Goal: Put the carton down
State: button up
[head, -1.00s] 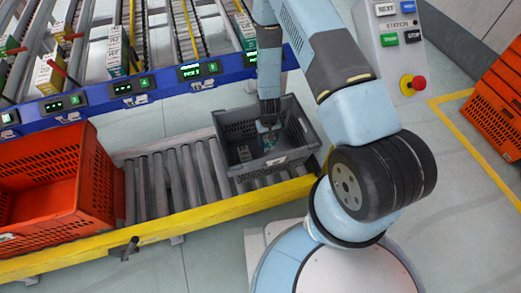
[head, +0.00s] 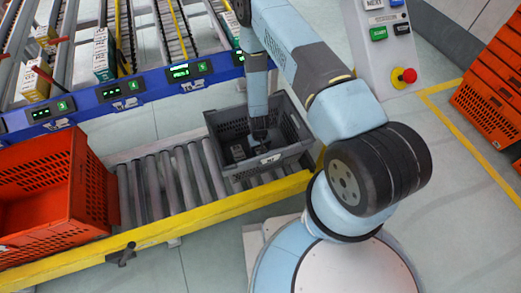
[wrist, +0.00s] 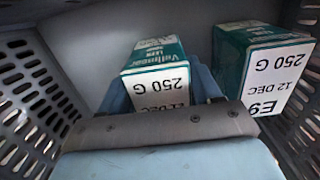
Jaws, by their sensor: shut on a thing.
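My gripper (head: 259,138) is inside the grey tote (head: 291,152), low between its walls, pointing down. In the wrist view its blue fingers (wrist: 160,88) are shut on a teal and white carton (wrist: 157,62) marked 250 G. A second carton (wrist: 262,62) of the same kind stands close to its right in that view. In the head view a small box top (head: 237,152) shows in the tote, left of my gripper. The held carton is mostly hidden there by the gripper. I cannot tell whether its base touches the tote floor.
The grey tote stands on a roller conveyor (head: 165,190) with a yellow front rail (head: 140,241). An orange tote (head: 82,180) stands at the left. A blue rail with numbered displays (head: 126,90) runs behind. A button post (head: 385,35) stands at the right.

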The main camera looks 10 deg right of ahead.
jog(key=shift+f, duration=0.25)
jog(key=o, duration=1.2)
